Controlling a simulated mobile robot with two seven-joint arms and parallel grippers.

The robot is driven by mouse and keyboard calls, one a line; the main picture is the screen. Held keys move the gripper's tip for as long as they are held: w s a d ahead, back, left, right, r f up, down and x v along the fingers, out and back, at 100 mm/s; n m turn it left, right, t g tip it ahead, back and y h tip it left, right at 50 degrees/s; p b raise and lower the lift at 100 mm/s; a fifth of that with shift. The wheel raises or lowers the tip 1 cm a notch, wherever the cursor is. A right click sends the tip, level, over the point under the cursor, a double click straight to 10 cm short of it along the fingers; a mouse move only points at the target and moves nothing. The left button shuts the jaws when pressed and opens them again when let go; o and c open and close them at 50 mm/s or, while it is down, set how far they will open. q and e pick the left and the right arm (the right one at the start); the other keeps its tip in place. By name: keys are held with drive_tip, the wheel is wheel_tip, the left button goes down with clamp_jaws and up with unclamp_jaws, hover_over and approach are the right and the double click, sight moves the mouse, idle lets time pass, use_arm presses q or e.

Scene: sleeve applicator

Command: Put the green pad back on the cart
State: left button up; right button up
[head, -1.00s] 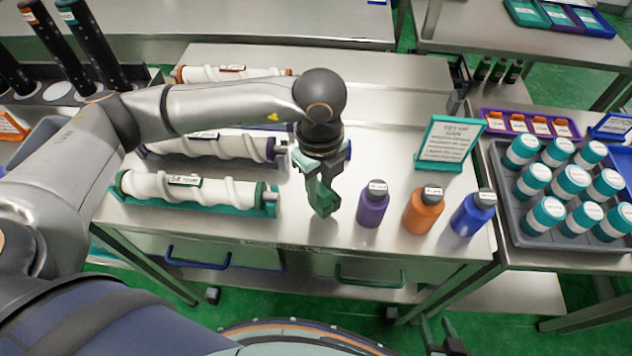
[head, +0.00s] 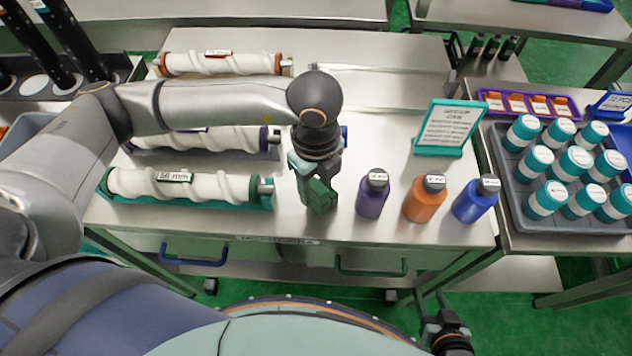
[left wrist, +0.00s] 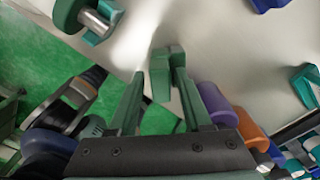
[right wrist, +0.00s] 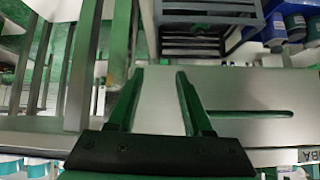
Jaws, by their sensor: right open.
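The green pad (head: 321,196) is a small dark green block at the fingertips of my left gripper (head: 312,182).
A purple bottle (head: 373,195), an orange bottle (head: 425,200) and a blue bottle (head: 475,200) stand right of the pad. White sleeve rollers (head: 180,187) lie to the left. A sign (head: 447,128) stands behind the bottles. A tray of jars (head: 520,200) is at the right.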

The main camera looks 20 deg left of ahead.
use_arm(q)
drive_tip(key=shift+o, duration=0.4)
drive_tip(key=shift+r, duration=0.1)
drive_tip(key=shift+r, duration=0.2)
wheel_tip(320, 180, up, 12)
drive_tip(key=shift+f+b, duration=0.15)
drive_tip(key=shift+b, duration=0.15)
